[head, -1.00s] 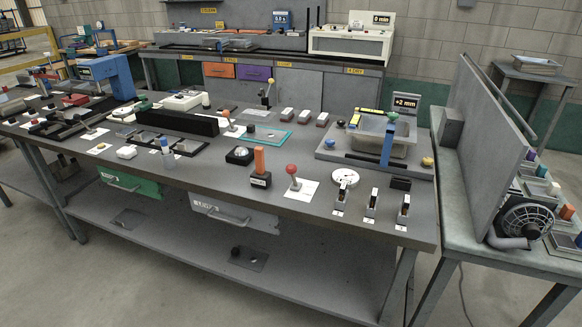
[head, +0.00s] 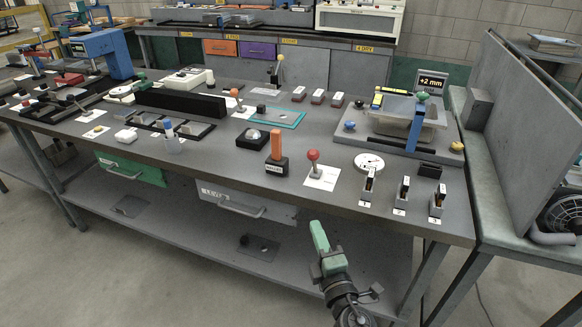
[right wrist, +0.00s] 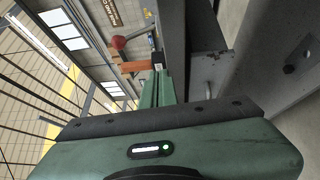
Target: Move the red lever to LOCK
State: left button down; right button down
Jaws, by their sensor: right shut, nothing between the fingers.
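The red lever (head: 313,156) is a red ball knob on a short stalk. It stands close to upright on a white plate (head: 322,177) near the front edge of the bench; any LOCK lettering there is too small to read. Its red ball also shows in the right wrist view (right wrist: 118,42). My right gripper (head: 319,234) has green fingers, shut and empty. It is in front of the bench, below the top's front edge and apart from the lever. Its fingers also show in the right wrist view (right wrist: 158,88). My left gripper is not in view.
An orange upright handle on a black base (head: 276,165) stands just left of the lever. To the right are a white round dial (head: 368,162) and several small numbered holders (head: 402,190). A grey drawer (head: 247,200) and a lower shelf (head: 190,225) are under the bench top.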

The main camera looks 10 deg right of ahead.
notch_tip(320, 180, up, 6)
jog(key=a+n+t, duration=0.1)
jog(key=t, duration=0.1)
jog(key=p, duration=0.3)
send_near(315, 162)
jog(key=shift+g, duration=0.3)
jog(key=shift+w+a+r, duration=0.4)
jog(key=shift+w+r, duration=0.25)
jog(key=shift+w, duration=0.15)
jog(key=shift+w+a+r, duration=0.4)
jog(key=shift+w+r, duration=0.2)
jog(key=shift+w, duration=0.25)
jog(key=shift+w+a+r, duration=0.4)
jog(key=shift+w+r, duration=0.25)
jog(key=shift+w, duration=0.15)
